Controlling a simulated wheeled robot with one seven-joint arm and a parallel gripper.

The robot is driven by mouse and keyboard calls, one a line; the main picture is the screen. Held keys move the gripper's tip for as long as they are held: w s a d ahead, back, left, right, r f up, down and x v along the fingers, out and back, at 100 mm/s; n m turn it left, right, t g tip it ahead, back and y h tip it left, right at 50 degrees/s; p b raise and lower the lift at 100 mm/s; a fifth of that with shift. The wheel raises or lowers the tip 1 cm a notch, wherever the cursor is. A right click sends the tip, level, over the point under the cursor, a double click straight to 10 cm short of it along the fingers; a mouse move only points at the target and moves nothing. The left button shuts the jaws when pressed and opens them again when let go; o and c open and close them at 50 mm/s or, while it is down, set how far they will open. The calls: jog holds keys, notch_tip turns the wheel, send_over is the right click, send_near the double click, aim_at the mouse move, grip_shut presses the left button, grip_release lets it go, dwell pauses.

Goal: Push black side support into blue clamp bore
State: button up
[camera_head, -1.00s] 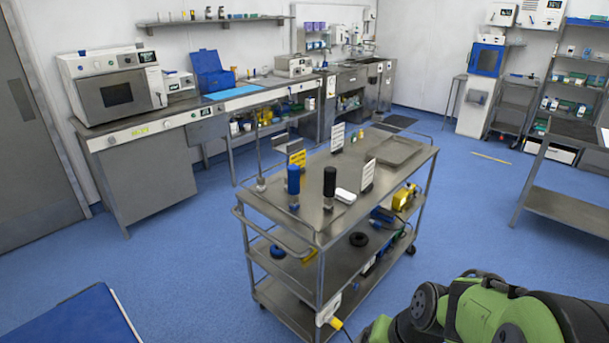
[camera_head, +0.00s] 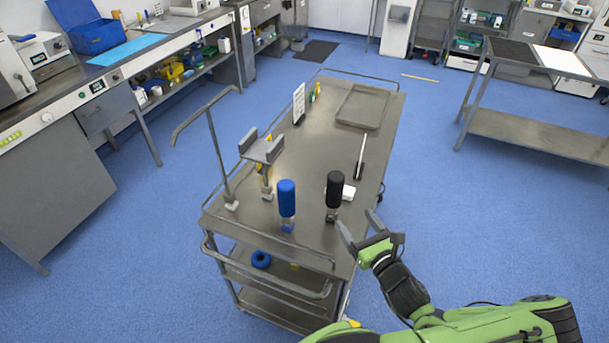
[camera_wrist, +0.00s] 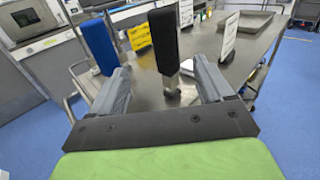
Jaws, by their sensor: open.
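The black side support (camera_head: 334,189) stands upright on the cart top, a black padded cylinder on a short metal post. It also shows in the wrist view (camera_wrist: 164,42), between and beyond the fingers. My gripper (camera_head: 360,228) is open and empty, at the cart's right edge, to the right of the black support and apart from it. A blue padded cylinder (camera_head: 287,197) on a similar post stands to its left; it shows in the wrist view (camera_wrist: 95,44) beyond the left finger. I cannot clearly make out a blue clamp bore.
Rails edge the cart. Blue floor lies open to its right.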

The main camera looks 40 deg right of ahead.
aim_at(333, 184)
jog(key=shift+m, duration=0.3)
jog(key=b+x, duration=0.2)
jog(key=b, duration=0.1)
jog(key=b+x, duration=0.5)
jog(key=shift+s+d+f+b, duration=0.1)
jog(key=shift+d+f+b, duration=0.2)
jog(key=shift+b, duration=0.05)
jog(key=x, duration=0.7)
jog(key=shift+w+d+r+p, duration=0.15)
jog(key=shift+w+r+p, duration=0.2)
jog(key=shift+w+d+h, duration=0.15)
jog(key=shift+w+h, duration=0.15)
jog(key=c, duration=1.1)
